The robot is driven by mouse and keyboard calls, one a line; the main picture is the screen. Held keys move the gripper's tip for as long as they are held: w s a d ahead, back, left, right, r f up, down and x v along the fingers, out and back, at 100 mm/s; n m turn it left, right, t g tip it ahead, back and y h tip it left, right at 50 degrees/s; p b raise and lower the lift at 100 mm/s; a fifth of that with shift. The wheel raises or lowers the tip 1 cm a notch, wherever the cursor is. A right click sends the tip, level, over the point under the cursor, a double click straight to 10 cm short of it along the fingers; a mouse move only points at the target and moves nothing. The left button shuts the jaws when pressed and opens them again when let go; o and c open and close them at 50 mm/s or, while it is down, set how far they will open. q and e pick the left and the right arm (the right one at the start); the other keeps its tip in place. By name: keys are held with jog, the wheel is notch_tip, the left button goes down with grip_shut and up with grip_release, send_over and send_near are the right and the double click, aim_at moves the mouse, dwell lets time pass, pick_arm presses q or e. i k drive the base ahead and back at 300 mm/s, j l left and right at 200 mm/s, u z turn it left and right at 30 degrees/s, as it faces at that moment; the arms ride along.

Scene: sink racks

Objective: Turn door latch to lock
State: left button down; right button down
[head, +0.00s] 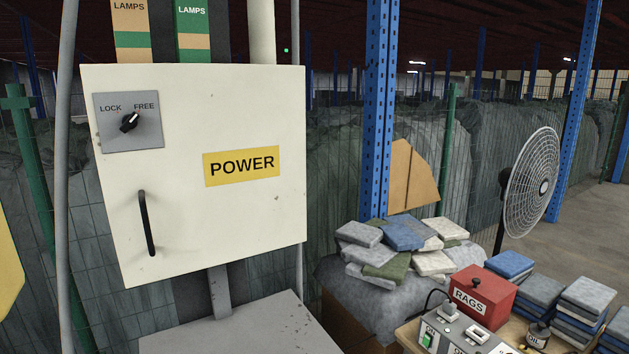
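The door latch (129,122) is a small black knob on a grey plate (146,144) at the upper left of a white cabinet door. The plate carries the words LOCK on the left and FREE on the right. The white mark of the knob points up and right, towards FREE. The cabinet door (230,220) looks closed, with a black vertical handle (147,223) below the latch and a yellow POWER label (241,166) at its right. Neither of my grippers shows in the head view.
A grey surface (240,330) lies below the cabinet. A blue post (378,110) stands to its right. Farther right are a pile of folded cloths (405,236), a red RAGS box (484,294), a switch box (455,335) and a fan (533,182). The space before the door looks clear.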

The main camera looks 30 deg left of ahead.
aim_at(128, 121)
jog(key=u, duration=1.6)
jog(key=k+l+u, duration=0.15)
jog(key=u, duration=0.25)
